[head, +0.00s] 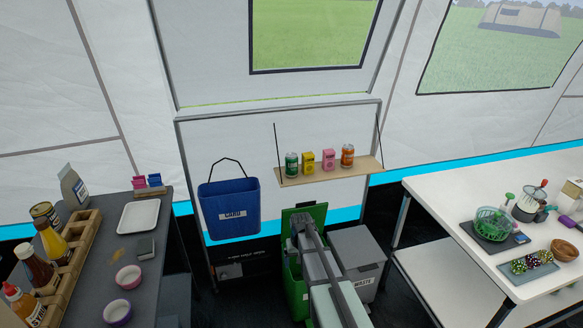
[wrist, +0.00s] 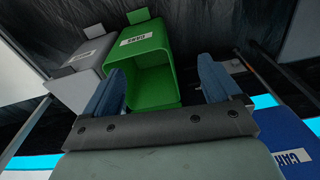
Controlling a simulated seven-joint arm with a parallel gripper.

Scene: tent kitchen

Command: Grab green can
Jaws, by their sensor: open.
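The green can (head: 292,165) stands upright at the left end of a hanging wooden shelf (head: 335,176) in the head view. My gripper is open and empty in the wrist view (wrist: 161,78), with its two blue fingers spread apart. In the head view my arm reaches up from the bottom, and its end is below the shelf, over the green bin (head: 313,214); the fingers are hard to make out there. The wrist view shows the green bin (wrist: 150,65) beyond the fingers, but not the can.
A blue bin (head: 230,208) hangs at left. A grey bin (head: 358,262) stands at right. Cluttered tables flank both sides.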

